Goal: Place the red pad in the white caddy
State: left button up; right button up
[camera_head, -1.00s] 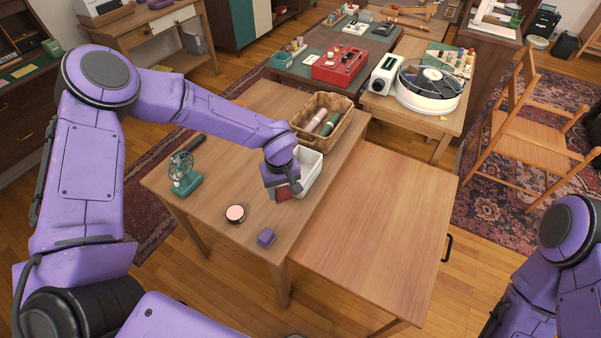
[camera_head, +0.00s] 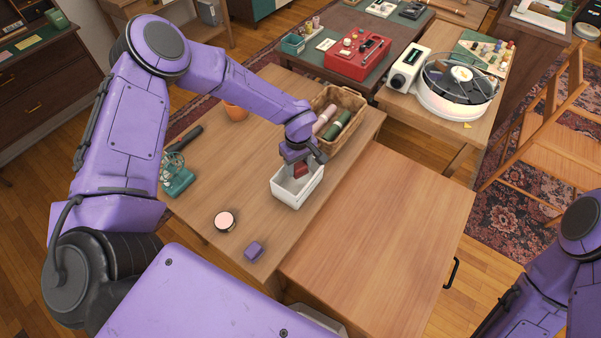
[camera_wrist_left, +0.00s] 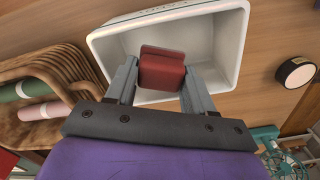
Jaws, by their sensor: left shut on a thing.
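The red pad (camera_head: 301,170) is held between the fingers of my left gripper (camera_head: 300,166), over the white caddy (camera_head: 288,196). The left wrist view shows the red pad (camera_wrist_left: 162,70) gripped between both fingers, in front of the opening of the white caddy (camera_wrist_left: 230,50). The caddy looks empty inside where I can see it. I cannot tell whether the pad is above the rim or a little below it. My right arm shows at the lower right of the head view, but its gripper is out of the frame.
A wicker basket (camera_head: 350,100) with rolled cloths stands just behind the caddy. A pink-topped round tin (camera_head: 224,221), a purple block (camera_head: 254,251), a small teal fan (camera_head: 176,182) and a terracotta pot (camera_head: 236,112) are on the same table. The adjoining wooden surface (camera_head: 385,235) is bare.

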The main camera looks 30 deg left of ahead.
aim_at(299, 181)
pick_arm(q)
notch_tip(299, 181, down, 6)
jog(key=shift+r+p, duration=0.2)
jog(key=shift+p, duration=0.2)
jog(key=shift+s+f, duration=0.1)
jog(key=o, duration=1)
